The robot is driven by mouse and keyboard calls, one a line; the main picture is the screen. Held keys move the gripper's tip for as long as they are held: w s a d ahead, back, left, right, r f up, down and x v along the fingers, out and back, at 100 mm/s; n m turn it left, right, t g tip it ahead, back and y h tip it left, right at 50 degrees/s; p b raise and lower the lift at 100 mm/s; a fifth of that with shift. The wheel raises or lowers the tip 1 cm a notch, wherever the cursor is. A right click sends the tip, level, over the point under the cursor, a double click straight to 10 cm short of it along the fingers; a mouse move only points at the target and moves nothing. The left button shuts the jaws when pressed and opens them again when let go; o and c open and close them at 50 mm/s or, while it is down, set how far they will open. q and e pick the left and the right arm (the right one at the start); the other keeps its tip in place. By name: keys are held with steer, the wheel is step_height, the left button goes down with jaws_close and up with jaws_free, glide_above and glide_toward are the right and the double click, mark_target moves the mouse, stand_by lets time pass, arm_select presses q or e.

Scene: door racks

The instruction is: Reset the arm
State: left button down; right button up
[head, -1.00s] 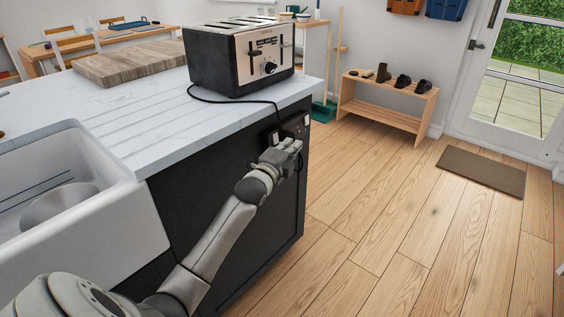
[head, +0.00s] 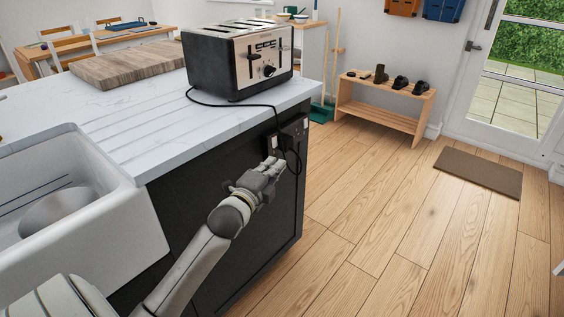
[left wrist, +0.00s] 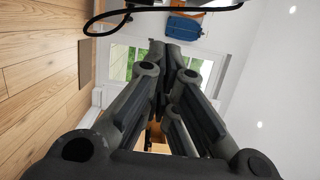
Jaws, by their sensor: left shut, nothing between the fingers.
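My left arm comes in from the lower left in the head view. Its gripper (head: 275,167) is shut and empty, beside the dark side panel of the kitchen island and a little below the outlet (head: 292,132). In the left wrist view the fingers of the left gripper (left wrist: 167,50) are together with nothing between them. A black plug and cord sit at the outlet, and the cord (head: 230,104) runs up to the toaster (head: 238,60). A loop of the cord also shows at the top of the left wrist view. My right gripper is not in view.
The white sink (head: 105,190) is at left, set in the white countertop (head: 160,120) with a wooden board (head: 125,65). The wooden floor (head: 390,210) to the right is clear up to a shoe bench (head: 385,105) and a brown mat (head: 478,172).

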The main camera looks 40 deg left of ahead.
arm_select(q)
steer(key=s+d+f+n+g+h, duration=0.1)
steer(key=s+d+f+n+g, duration=0.3)
steer(key=f, duration=0.8)
steer(key=s+d+f+n+g, duration=0.25)
steer(key=s+f, duration=0.45)
steer(key=f, duration=0.6)
steer(key=s+d+f+n+g+h, duration=0.1)
steer(key=s+d+f+n+g, duration=0.3)
steer(key=f, duration=0.8)
steer(key=s+d+f+n+g, duration=0.1)
steer(key=s+d+f+g, duration=0.2)
steer(key=s, duration=0.4)
steer(key=s+d+f+n+h, duration=0.1)
steer(key=s+d+f, duration=0.3)
steer(key=s+f, duration=0.2)
steer(key=s+d+f+n+g, duration=0.2)
steer(key=s+d+f, duration=0.15)
steer(key=s, duration=0.35)
steer(key=s+a+r+g+p, duration=0.1)
steer(key=s+a+p, duration=0.2)
steer(key=s+p, duration=1.2)
steer(key=shift+s+r, duration=0.25)
steer(key=shift+s, duration=0.05)
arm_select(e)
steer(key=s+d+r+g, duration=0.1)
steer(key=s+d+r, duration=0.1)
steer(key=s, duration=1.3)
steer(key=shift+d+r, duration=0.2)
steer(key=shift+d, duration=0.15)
